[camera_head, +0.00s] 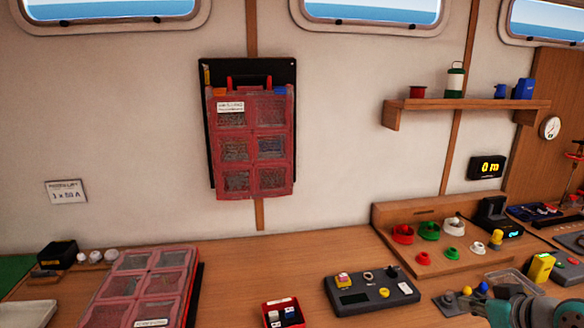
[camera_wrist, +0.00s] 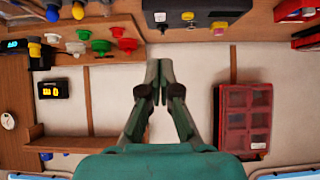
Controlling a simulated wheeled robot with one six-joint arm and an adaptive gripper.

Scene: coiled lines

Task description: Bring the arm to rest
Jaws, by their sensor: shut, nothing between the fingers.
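My gripper (camera_wrist: 159,66) is shut and empty in the wrist view, its dark fingertips together. The wrist view is upside down, and in it the fingers show against the pale wall, below the edge of the workbench. In the head view, a teal part of my arm shows at the bottom right corner, over the right part of the bench (camera_head: 235,259). I cannot make out the fingertips clearly there.
A red compartment case (camera_head: 252,142) hangs on the wall; another case (camera_head: 145,290) lies on the bench. A grey control box (camera_head: 371,290) and a small red bin (camera_head: 283,312) stand at the front. A shelf (camera_head: 470,104) juts from the wall. A yellow device (camera_head: 540,268) stands near my arm.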

